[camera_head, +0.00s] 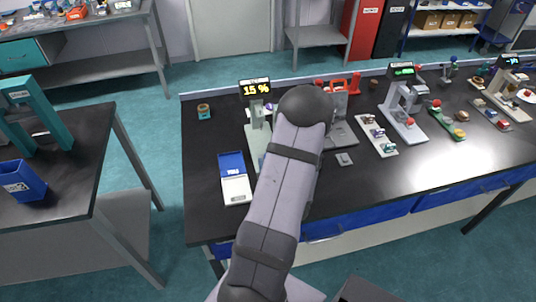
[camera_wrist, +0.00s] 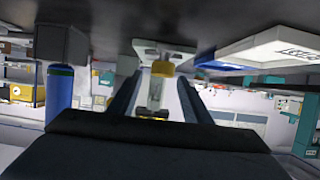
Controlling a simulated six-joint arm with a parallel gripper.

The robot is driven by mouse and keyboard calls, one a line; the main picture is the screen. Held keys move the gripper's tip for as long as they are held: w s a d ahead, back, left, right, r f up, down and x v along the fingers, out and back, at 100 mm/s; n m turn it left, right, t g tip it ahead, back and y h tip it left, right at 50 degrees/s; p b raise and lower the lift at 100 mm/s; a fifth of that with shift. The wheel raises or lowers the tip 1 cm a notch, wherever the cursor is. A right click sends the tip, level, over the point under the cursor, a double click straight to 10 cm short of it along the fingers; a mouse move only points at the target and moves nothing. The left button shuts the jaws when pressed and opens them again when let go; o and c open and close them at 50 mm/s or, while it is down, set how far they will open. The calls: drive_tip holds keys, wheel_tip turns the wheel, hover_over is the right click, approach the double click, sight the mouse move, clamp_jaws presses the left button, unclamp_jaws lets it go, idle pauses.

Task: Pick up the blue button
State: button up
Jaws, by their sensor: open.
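I cannot make out a blue button for certain in either view. My gripper shows in the wrist view (camera_wrist: 158,92) as two dark slanted fingers, spread apart with nothing held between them. A pale instrument with a yellow part (camera_wrist: 162,68) shows beyond the gap between the fingers. A blue cylinder (camera_wrist: 60,95) stands out at the left of that view; I cannot tell what it is. In the head view my arm covers the middle of the bench, and my gripper is hidden behind it. An instrument with a "15 %" display (camera_head: 255,89) stands just left of my arm, partly covered.
The black bench (camera_head: 205,165) holds a blue and white scale (camera_head: 235,188) left of my arm. Right of it are a tray with small parts (camera_head: 376,134), a grey instrument (camera_head: 404,110) and a small grey block (camera_head: 344,159). The bench's front right is clear.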

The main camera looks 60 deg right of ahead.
drive_tip(key=shift+x, duration=1.25)
clamp_jaws()
drive_tip(key=shift+r, duration=0.1)
wheel_tip(320, 180, up, 10)
drive_tip(key=shift+b, duration=0.35)
